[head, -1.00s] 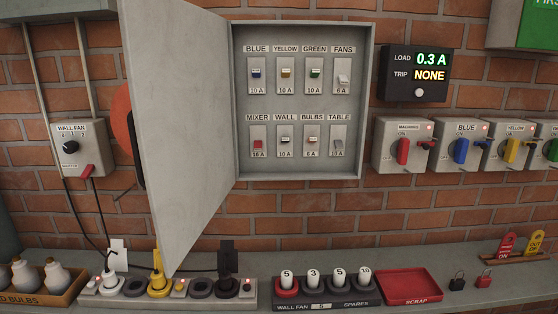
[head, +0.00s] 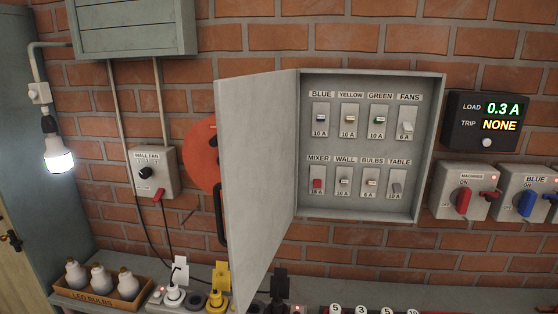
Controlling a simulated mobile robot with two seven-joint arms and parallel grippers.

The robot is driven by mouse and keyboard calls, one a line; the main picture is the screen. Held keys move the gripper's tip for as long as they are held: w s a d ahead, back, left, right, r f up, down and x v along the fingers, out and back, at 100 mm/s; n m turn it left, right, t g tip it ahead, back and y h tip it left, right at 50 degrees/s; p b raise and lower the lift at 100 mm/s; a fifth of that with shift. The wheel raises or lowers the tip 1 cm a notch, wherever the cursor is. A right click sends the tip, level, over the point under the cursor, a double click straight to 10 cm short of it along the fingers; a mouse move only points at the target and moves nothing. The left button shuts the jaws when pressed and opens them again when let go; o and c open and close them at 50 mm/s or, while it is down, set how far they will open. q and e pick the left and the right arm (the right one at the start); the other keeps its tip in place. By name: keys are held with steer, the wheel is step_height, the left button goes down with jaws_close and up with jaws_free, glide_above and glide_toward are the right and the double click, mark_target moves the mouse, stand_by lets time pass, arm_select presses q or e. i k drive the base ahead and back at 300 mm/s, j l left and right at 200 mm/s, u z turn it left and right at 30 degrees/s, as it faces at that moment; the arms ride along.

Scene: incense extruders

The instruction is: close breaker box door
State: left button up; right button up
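The breaker box (head: 372,210) is a grey metal cabinet on the brick wall, right of the middle of the head view. Its grey door (head: 262,170) is hinged on the left side of the box and stands open, swung out toward me. Inside are two rows of labelled breaker switches, such as the red MIXER switch (head: 317,184) and the TABLE switch (head: 396,188). The door hides part of the wall and of a red-orange round object (head: 203,155) behind it. Neither of my grippers shows.
A load display (head: 492,122) and switch boxes, MACHINES (head: 462,192) and BLUE (head: 526,194), are right of the box. A WALL FAN switch (head: 152,172) and lit bulb (head: 58,155) are left. The shelf below holds an LED BULBS crate (head: 100,299) and plugs (head: 173,292).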

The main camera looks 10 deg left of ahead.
mark_target(256, 113)
steer(key=i+j+z, duration=0.3)
steer(key=j, duration=0.3)
steer(key=j+z, duration=0.25)
steer(key=j, duration=0.3)
steer(key=j+z, duration=0.3)
steer(key=j, duration=0.35)
steer(key=i, duration=0.05)
